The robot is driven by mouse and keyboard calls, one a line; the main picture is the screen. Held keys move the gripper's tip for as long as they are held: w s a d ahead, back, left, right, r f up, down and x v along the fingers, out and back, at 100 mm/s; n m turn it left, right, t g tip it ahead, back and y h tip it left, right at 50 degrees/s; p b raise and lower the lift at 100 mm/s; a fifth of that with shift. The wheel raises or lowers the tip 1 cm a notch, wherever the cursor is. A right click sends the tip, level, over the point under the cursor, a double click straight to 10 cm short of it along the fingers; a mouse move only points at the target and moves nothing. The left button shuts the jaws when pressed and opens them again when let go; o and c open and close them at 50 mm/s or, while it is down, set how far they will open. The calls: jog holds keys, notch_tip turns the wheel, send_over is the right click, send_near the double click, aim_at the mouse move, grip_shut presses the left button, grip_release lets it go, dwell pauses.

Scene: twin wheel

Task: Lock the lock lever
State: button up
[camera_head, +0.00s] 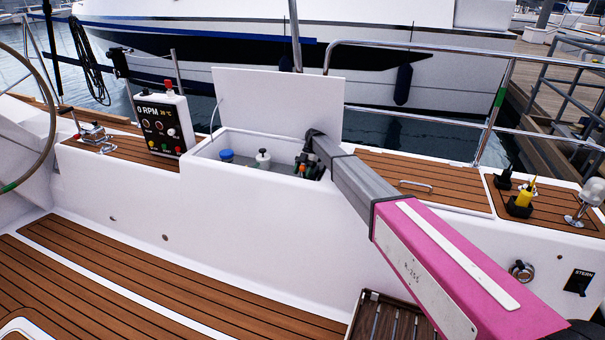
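My arm, with a pink and white section and a grey section, reaches from the lower right to the open white locker (205,150). Its dark end bends down over the locker's right side. My gripper (308,167) appears to be down inside the locker, small and dark among green and orange bits; I cannot tell its fingers from what is around them. No lock lever can be clearly made out; it may be hidden by the arm or the locker wall. A blue cap (227,155) and a white-topped bottle-like item (263,159) stand in the locker, left of my gripper.
The locker's white lid (280,100) stands raised behind it. A control box (160,124) reading 0 RPM stands to the left, by the steering wheel (48,130). Steel rails (430,48) run behind. A yellow item (520,203) sits at right. The teak floor (140,285) is clear at left.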

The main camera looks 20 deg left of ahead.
aim_at(302, 166)
notch_tip(302, 166, up, 4)
jog(key=shift+r, duration=0.2)
jog(key=s+a+r, duration=0.3)
jog(key=s+r, duration=0.3)
jog(key=s, duration=0.5)
jog(key=shift+a+r, duration=0.3)
jog(key=shift+s, duration=0.15)
